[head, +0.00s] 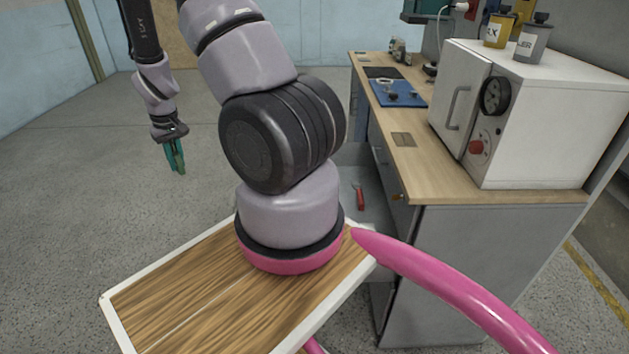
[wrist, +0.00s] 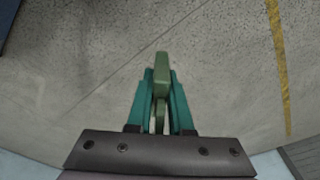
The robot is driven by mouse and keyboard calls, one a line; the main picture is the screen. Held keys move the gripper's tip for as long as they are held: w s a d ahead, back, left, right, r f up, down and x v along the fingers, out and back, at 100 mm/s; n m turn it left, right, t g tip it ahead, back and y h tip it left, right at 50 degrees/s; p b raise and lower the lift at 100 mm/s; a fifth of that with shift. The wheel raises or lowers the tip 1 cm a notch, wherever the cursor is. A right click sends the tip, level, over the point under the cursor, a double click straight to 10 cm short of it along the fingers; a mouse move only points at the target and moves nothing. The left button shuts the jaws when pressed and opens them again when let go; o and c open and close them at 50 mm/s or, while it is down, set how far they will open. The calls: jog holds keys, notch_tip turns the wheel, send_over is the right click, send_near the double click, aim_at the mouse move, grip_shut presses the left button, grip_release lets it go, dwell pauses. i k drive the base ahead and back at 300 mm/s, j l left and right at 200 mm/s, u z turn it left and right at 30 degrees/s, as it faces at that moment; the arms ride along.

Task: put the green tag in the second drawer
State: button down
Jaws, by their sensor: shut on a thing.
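My gripper (head: 174,158) hangs at the upper left of the head view, in the air over the grey floor, away from the bench. Its teal fingers are shut on the green tag (wrist: 162,75), which sticks out past the fingertips in the wrist view. What looks like a pulled-out grey drawer (head: 372,212) juts from the left side of the workbench, with a red-handled tool (head: 360,197) in it. My arm hides part of this drawer. I cannot tell which drawer of the stack it is.
The wooden-topped workbench (head: 440,185) carries a white oven-like box (head: 540,120), a blue tray (head: 398,93) and a small brown plate (head: 404,139). Two bottles (head: 531,42) stand on the box. The floor between gripper and bench is clear.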

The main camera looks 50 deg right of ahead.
aim_at(353, 210)
jog(key=i, duration=2.4)
jog(key=i+z, duration=0.25)
jog(key=z, duration=0.2)
jog(key=i+j+z, duration=0.1)
jog(key=z, duration=0.4)
jog(key=i+j+z, duration=0.25)
jog(key=z, duration=0.2)
jog(key=l+z, duration=0.15)
jog(key=z, duration=3.45)
jog(key=i, duration=0.35)
